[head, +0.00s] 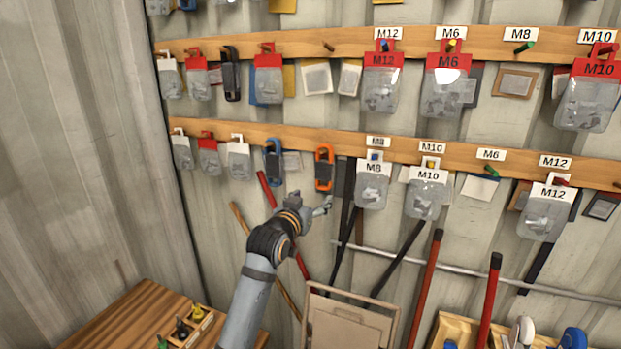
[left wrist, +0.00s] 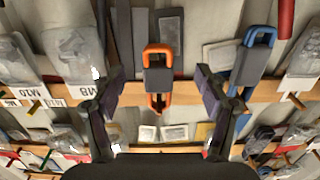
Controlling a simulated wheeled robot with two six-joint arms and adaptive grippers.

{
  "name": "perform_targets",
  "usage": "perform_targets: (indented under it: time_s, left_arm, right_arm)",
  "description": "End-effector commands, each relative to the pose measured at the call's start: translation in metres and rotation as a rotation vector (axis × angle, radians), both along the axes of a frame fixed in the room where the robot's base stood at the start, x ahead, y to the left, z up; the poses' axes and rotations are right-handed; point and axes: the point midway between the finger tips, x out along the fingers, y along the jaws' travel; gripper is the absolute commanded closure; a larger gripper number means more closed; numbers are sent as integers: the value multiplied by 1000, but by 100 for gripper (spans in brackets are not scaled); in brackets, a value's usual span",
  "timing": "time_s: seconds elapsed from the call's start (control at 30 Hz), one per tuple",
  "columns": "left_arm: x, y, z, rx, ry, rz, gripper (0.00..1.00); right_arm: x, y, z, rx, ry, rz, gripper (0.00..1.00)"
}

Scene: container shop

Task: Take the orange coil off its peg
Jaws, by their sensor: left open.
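The orange coil (head: 324,168), an orange loop with a dark grey middle band, hangs on the lower wooden rail (head: 262,134), between the blue coil (head: 273,162) and the M8 bag (head: 372,185). My left gripper (head: 325,205) is just below and in front of it. In the left wrist view, which appears upside down, the coil (left wrist: 158,78) is centred between the spread fingers of my left gripper (left wrist: 160,84), with a gap on both sides. The gripper is open and empty. The peg is mostly hidden behind the coil. My right gripper is not in view.
The blue coil also shows in the left wrist view (left wrist: 252,65), beside one finger. Long dark straps (head: 346,210) hang just right of the orange coil. Red-handled tools and a folded beige chair (head: 348,325) stand below. A wooden bench (head: 130,325) is at lower left.

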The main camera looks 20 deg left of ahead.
Motion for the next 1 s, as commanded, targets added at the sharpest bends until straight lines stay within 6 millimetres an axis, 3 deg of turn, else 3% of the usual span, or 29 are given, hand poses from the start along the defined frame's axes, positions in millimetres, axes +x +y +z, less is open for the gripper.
perform_targets:
  time_s: [0.03,0.1,0.37,0.8,1.0]
  left_arm:
    - [-4,-1,22,0,-26,-3,26]
    - [-9,-2,39,0,-50,-5,26]
    - [-7,-3,49,-1,-65,-7,26]
    - [72,-6,52,0,-63,-7,26]
    - [91,-7,49,-1,-64,-7,26]
  right_arm:
    - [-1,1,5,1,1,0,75]
    - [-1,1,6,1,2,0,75]
    - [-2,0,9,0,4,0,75]
    - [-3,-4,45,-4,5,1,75]
    - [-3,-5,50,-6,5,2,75]
